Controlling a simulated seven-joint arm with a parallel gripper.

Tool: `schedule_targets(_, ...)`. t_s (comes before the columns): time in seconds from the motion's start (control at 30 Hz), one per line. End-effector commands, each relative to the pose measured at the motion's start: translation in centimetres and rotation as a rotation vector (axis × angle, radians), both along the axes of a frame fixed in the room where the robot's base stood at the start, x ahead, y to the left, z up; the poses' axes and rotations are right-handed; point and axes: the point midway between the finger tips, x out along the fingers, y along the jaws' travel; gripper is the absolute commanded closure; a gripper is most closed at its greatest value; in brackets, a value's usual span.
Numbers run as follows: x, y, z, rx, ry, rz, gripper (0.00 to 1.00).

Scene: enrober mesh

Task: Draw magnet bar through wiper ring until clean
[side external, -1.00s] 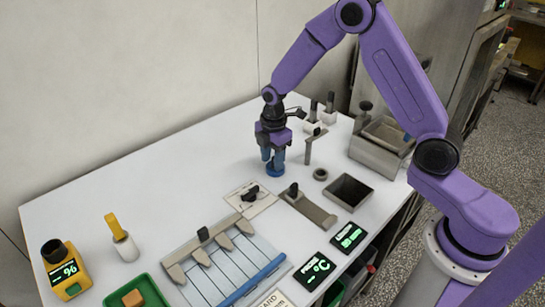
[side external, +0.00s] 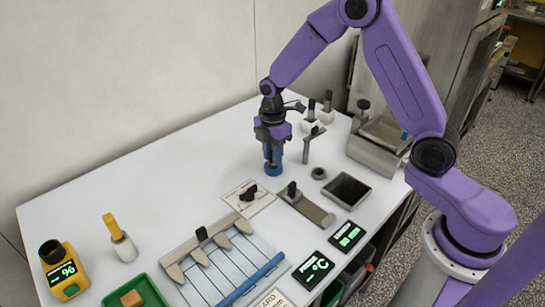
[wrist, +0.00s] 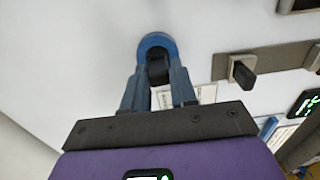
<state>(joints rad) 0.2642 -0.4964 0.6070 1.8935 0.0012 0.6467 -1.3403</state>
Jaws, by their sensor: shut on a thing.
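My gripper (side external: 273,160) points straight down over the white table. Its blue fingers are shut on the black grip of a round blue piece (side external: 274,172). In the wrist view, the round blue piece (wrist: 156,40) shows as a blue rim around the black grip (wrist: 158,70) between my fingers. The piece appears to be at the table surface; I cannot tell if it touches. A small grey ring (side external: 318,173) lies to its right, and a T-shaped metal stand (side external: 307,147) is up and right of it. I cannot tell for sure which thing is the magnet bar or the wiper ring.
An open dark bin (side external: 347,190) and a metal plate with a black knob (side external: 307,208) are at right. A card with a black piece (side external: 246,196) lies in front. A metal box (side external: 381,145) stands at the back right. The table's left middle is clear.

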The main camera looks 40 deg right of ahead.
Motion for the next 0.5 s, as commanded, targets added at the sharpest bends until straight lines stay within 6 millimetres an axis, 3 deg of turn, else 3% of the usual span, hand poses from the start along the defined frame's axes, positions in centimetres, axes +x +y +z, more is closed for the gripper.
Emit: schedule_targets(0.5,0.3,0.2,3.4,0.004,-0.010,0.001,1.00)
